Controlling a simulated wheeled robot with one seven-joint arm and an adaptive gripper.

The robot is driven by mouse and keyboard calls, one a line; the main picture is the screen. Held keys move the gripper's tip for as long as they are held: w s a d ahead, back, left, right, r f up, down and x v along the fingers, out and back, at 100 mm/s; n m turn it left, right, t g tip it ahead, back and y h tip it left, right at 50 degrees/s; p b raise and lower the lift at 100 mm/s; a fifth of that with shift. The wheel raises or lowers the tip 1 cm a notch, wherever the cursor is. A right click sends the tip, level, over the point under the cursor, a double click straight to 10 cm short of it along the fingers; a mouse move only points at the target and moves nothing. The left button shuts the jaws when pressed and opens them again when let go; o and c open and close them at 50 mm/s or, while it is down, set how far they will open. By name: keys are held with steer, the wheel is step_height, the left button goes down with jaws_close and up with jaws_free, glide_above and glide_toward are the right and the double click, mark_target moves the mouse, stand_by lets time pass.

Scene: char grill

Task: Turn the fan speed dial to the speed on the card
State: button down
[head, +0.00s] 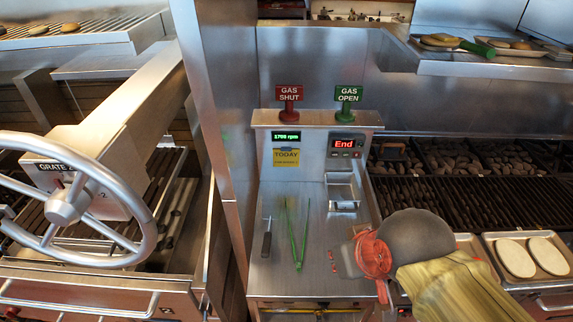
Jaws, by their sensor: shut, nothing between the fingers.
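A yellow card (286,158) headed TODAY is fixed to the steel console; its smaller line is too small to read. Above it a green display (286,136) reads about 1709 rpm. I cannot make out the fan speed dial; my arm covers part of the console's right side and front edge. My gripper (382,288), red, is at the lower right, over the console's front right corner. It looks shut and empty, and its fingertips are hard to make out. I cannot tell whether it touches anything.
Red GAS SHUT (289,96) and green GAS OPEN (348,97) signs stand on the console. A red display (345,143) reads End. Green tongs (298,238) and a dark-handled tool (267,238) lie on the steel top. A large handwheel (140,222) stands left; grill grates are right.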

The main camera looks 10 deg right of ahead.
steer(key=c, duration=2.3)
jaws_free()
